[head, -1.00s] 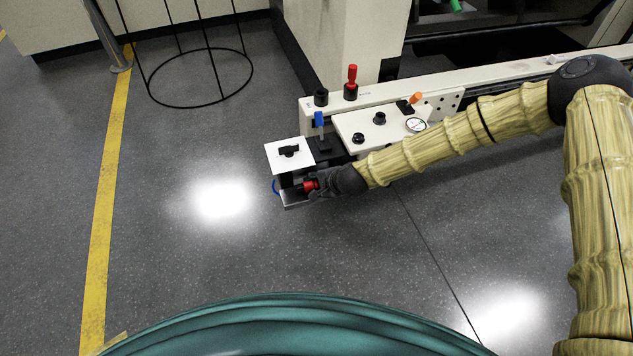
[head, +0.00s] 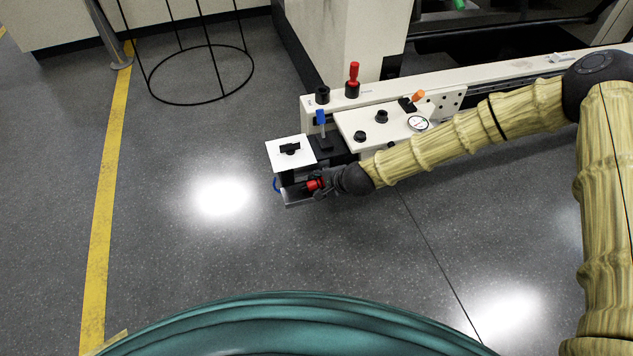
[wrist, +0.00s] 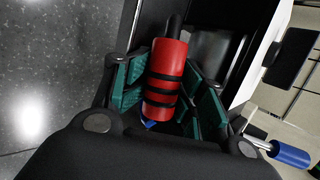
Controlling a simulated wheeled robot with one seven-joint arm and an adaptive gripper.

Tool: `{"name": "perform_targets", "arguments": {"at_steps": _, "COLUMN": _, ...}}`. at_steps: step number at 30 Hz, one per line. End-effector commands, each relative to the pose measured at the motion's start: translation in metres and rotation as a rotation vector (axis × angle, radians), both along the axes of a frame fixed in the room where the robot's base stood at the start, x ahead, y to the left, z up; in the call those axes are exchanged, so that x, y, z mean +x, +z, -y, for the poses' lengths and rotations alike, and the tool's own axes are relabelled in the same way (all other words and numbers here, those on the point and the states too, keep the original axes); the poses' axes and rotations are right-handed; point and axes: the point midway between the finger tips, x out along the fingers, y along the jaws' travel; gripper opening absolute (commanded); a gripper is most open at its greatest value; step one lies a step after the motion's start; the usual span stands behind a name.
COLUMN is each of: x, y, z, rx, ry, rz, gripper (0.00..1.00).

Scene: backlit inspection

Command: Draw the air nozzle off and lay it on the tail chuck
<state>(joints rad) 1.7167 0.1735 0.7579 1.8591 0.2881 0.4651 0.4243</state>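The air nozzle (head: 315,184) is a red cylinder with black bands and a black tip, at the left end of the machine rail. In the wrist view the nozzle (wrist: 167,70) points up and away, with a blue part at its near end. My gripper (head: 322,184) is around it. In the wrist view its teal pads lie on both sides of the red body and appear to press on it. A white square plate (head: 278,158) with a black clamp stands just beyond the nozzle. I cannot tell for certain which part is the tail chuck.
A metal ledge (head: 297,198) lies below the nozzle tip. A blue-handled lever (head: 321,118), a red lever (head: 354,75), an orange lever (head: 418,96), black knobs and a dial gauge (head: 418,123) rise from the rail.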

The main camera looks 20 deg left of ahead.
Motion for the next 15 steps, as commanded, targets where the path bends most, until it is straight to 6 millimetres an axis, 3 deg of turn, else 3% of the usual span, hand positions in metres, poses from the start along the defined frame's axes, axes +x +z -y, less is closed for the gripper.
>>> {"name": "perform_targets", "arguments": {"at_steps": 15, "x": -0.033, "y": 0.071, "z": 0.044, "rx": 0.004, "ry": 0.005, "rz": 0.005, "gripper": 0.65}}
